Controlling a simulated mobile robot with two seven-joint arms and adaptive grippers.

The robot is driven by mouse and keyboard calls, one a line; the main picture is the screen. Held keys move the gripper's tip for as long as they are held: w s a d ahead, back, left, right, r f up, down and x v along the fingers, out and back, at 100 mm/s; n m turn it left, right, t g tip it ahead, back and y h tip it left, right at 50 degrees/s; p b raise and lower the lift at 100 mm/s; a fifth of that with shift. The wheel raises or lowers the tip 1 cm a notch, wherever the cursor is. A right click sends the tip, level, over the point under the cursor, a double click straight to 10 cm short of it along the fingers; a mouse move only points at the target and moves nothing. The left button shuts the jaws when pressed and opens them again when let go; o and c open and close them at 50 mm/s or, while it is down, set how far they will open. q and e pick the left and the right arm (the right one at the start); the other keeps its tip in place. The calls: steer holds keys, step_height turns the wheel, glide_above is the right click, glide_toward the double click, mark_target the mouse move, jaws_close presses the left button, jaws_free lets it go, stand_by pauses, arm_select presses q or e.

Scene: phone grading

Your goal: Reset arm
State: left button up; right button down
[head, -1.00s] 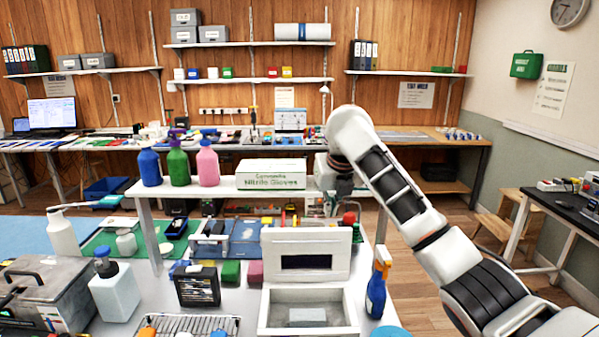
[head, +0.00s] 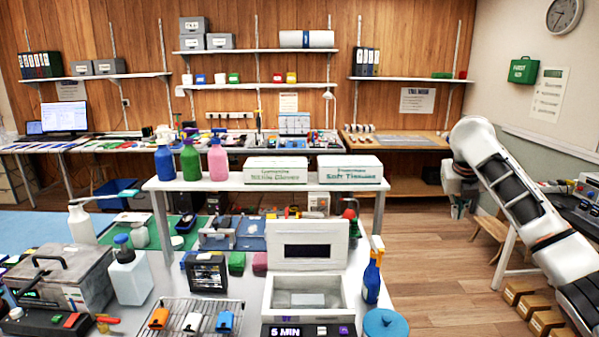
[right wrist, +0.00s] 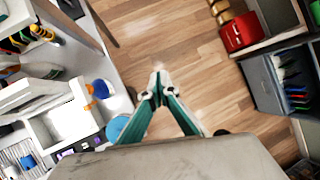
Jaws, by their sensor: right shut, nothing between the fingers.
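My right arm comes in from the right in the head view and is bent, with its right gripper (head: 457,207) hanging down over the floor, to the right of the bench. In the right wrist view the right gripper (right wrist: 158,82) has its fingertips together with nothing between them, and the wooden floor lies below. My left gripper is not in view.
The bench holds an open white box with a display (head: 306,262), a blue spray bottle (head: 372,283), a wire rack (head: 190,318) and a grey case (head: 62,280). A raised shelf (head: 225,183) carries bottles and boxes. Clear floor (head: 425,262) lies right of the bench.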

steer(key=s+d+r+m+h, duration=0.1)
steer(key=s+d+m+h, duration=0.15)
steer(key=d, duration=1.05)
steer(key=s+a+f+m+y, duration=0.1)
steer(key=a+f+m, duration=0.15)
steer(key=f, duration=0.85)
steer(key=s+a+f+m+y, duration=0.1)
steer(key=s+a+f+m, duration=0.15)
steer(key=f, duration=0.95)
steer(key=s+a+f+m+t+y, duration=0.15)
steer(key=s+f+m, duration=0.3)
steer(key=f, duration=0.45)
steer(key=s+a+f+m, duration=0.25)
steer(key=s+f, duration=0.25)
steer(key=f, duration=0.3)
steer(key=s+a+f+m+t+y, duration=0.1)
steer(key=s+a+f+m, duration=0.15)
steer(key=s, duration=0.55)
steer(key=s+a+f+m+t+y, duration=0.1)
steer(key=s+a+f+m+y, duration=0.2)
steer(key=s, duration=0.6)
steer(key=s+a+f+m+t, duration=0.1)
steer(key=s+a+f+m, duration=0.2)
steer(key=s, duration=0.5)
steer(key=s+a+r+m, duration=0.1)
steer(key=a+m, duration=0.5)
steer(key=a, duration=0.8)
steer(key=shift+a+r+m+t, duration=0.2)
steer(key=shift+m+t, duration=0.1)
steer(key=shift+t, duration=0.15)
